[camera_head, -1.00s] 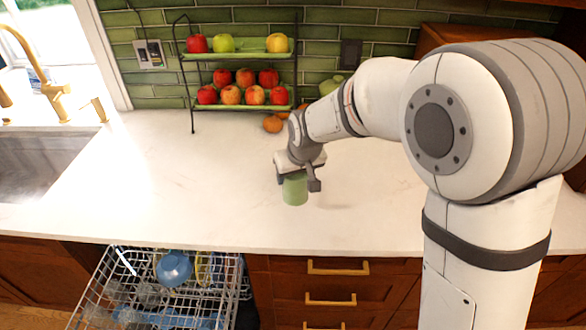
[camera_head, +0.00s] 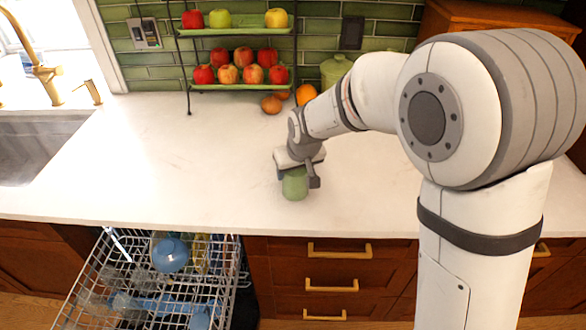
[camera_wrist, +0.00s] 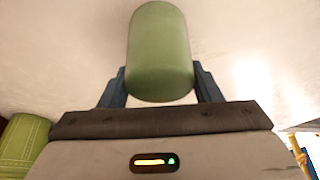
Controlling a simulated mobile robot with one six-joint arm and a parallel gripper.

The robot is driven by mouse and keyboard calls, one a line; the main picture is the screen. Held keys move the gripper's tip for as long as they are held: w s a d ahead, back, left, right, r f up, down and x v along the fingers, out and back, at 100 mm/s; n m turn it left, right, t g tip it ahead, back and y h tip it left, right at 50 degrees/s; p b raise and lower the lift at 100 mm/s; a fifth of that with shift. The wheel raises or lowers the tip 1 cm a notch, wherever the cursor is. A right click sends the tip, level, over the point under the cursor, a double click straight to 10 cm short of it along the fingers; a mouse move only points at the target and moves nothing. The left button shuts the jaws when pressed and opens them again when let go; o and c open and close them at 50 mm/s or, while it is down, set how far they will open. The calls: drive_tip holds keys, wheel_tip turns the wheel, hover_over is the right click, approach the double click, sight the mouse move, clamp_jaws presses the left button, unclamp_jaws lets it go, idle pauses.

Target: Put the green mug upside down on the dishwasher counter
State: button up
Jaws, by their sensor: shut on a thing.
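The green mug (camera_head: 295,185) is held by my gripper (camera_head: 298,176) over the front middle of the white counter (camera_head: 200,180). In the wrist view the mug (camera_wrist: 160,55) sits between the two blue fingers of my gripper (camera_wrist: 160,88), which are shut on its sides. Its side wall and a rounded end show; no opening or handle is visible. The mug's lower end is at or close to the counter; I cannot tell whether it touches.
Below the counter, the dishwasher rack (camera_head: 135,285) is pulled out with a blue bowl (camera_head: 171,255) and other dishes. A two-tier fruit stand (camera_head: 237,88), a green canister (camera_head: 336,70) and an orange (camera_head: 305,94) stand at the back. Counter around the mug is clear.

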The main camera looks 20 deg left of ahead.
drive_tip(key=shift+f+b, duration=0.5)
drive_tip(key=shift+f, duration=0.05)
drive_tip(key=o, duration=1.1)
drive_tip(key=shift+c, duration=0.2)
drive_tip(key=v, duration=0.6)
drive_tip(key=shift+d+r+b, duration=0.1)
drive_tip(key=shift+r+b, duration=0.25)
drive_tip(key=shift+s+d+r, duration=0.25)
drive_tip(key=shift+r, duration=0.3)
drive_tip(key=s+d+r+m+h, duration=0.1)
drive_tip(key=s+d+m, duration=0.15)
drive_tip(key=d, duration=0.65)
drive_tip(key=s+d+r+m+h, duration=0.15)
drive_tip(key=s+d, duration=0.25)
drive_tip(key=d, duration=0.5)
drive_tip(key=s+d+f+m+g, duration=0.1)
drive_tip(key=s+d+m, duration=0.2)
drive_tip(key=s+d, duration=0.8)
drive_tip(key=shift+s, duration=0.35)
